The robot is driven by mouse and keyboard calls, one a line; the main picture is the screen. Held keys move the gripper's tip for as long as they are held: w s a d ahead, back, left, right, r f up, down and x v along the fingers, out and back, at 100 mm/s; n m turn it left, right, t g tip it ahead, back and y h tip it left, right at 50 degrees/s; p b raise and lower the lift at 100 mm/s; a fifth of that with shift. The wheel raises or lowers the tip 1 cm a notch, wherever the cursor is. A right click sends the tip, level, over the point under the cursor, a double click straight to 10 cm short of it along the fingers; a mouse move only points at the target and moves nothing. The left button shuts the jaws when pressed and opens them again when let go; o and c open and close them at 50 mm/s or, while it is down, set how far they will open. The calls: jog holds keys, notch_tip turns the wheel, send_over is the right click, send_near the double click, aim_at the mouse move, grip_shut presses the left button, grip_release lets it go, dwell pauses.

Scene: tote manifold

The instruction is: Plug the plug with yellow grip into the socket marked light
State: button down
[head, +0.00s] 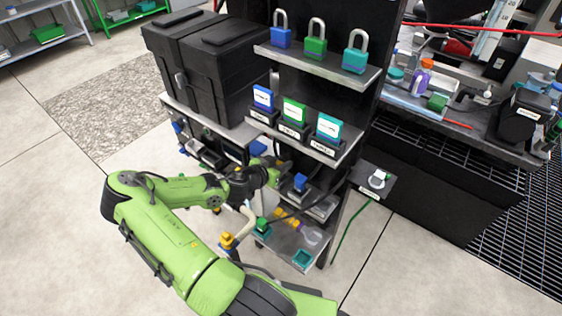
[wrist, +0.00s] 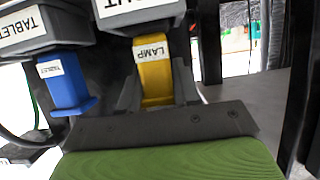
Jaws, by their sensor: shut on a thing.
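The plug with yellow grip (wrist: 155,80), labelled LAMP, stands between the two dark fingers of my gripper (wrist: 158,92) in the wrist view. My gripper is shut on its yellow grip. The plug's far end meets a dark grey socket block (wrist: 150,22) whose white label ends in "HT", the rest cut off by the frame. How deep the plug sits in it cannot be told. In the head view my gripper (head: 278,168) reaches in under the middle shelf of the rack, and the yellow plug is hidden there.
Left of the yellow plug, a blue plug (wrist: 70,80) meets a block marked TABLET (wrist: 35,25), close to my finger. A dark rack post (wrist: 210,45) stands at the right. In the head view, another blue plug (head: 300,182) and a lower shelf (head: 285,240) are near my gripper.

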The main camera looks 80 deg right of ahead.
jog(key=c, duration=0.7)
grip_release()
jog(key=shift+c, duration=0.2)
jog(key=p+v, duration=0.2)
jog(key=v, duration=1.3)
jog(key=shift+w+a+p, duration=0.25)
jog(key=shift+a+p, duration=0.05)
jog(key=shift+p, duration=0.05)
jog(key=shift+r, duration=0.1)
